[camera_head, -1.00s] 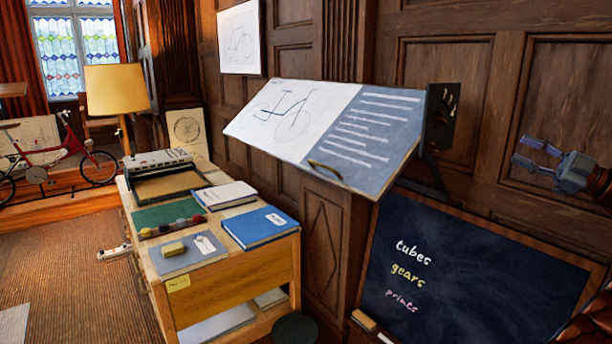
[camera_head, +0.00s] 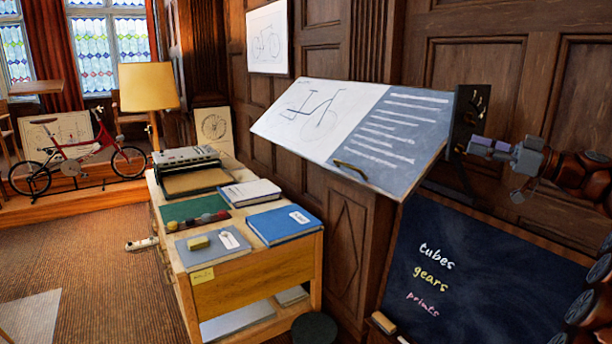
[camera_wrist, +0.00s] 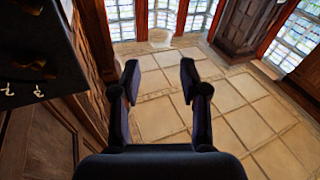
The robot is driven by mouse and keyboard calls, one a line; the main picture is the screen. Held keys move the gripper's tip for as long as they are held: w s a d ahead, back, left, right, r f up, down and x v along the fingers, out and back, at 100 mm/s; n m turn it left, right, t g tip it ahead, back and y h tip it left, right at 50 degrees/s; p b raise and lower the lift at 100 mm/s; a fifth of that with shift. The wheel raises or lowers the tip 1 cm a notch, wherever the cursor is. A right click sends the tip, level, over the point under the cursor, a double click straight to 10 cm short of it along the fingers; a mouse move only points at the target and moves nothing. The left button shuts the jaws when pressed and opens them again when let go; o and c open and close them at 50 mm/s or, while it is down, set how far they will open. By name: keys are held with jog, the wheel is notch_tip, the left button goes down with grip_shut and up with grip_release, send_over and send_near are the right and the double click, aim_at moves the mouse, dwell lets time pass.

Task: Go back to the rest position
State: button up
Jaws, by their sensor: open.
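My gripper (camera_head: 492,168) is at the right of the head view, in front of the dark wood panelling and just right of the tilted drafting board (camera_head: 372,140). Its fingers point left and are apart. Nothing is held.
A dark rack with hooks (camera_head: 468,118) is fixed at the board's right end, close to my gripper. A chalkboard (camera_head: 470,285) stands below. A wooden cabinet (camera_head: 255,280) carries books and a typewriter-like machine (camera_head: 187,158). Open carpet (camera_head: 95,235) lies at left.

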jog(key=s+a+f+m+g+h, duration=0.1)
jog(key=s+a+f+m+g, duration=0.15)
jog(key=a, duration=0.75)
jog(key=s+a+f+m+g+h, duration=0.1)
jog(key=s+a+f+m+g, duration=0.15)
jog(key=a, duration=0.75)
jog(key=s+a+f+m+g+h, duration=0.2)
jog(key=s+a+f+g+h, duration=0.15)
jog(key=s+a+f, duration=0.7)
jog(key=s+f+m+g+h, duration=0.15)
jog(key=s+f, duration=0.25)
jog(key=s, duration=0.4)
jog(key=s+f+m+g+h, duration=0.1)
jog(key=s+f+g+h, duration=0.1)
jog(key=s+f, duration=0.45)
jog(key=s+d+f+h, duration=0.2)
jog(key=s+d, duration=0.1)
jog(key=s, duration=0.3)
jog(key=s+d+f+m+h, duration=0.1)
jog(key=s+d+f+h, duration=0.1)
jog(key=s, duration=0.3)
jog(key=s+d+f+m+g+h, duration=0.1)
jog(key=s+d+f+h, duration=0.1)
jog(key=s, duration=0.4)
jog(key=shift+s+d+f+h, duration=0.3)
jog(key=shift+d+f, duration=0.3)
jog(key=shift+d, duration=0.2)
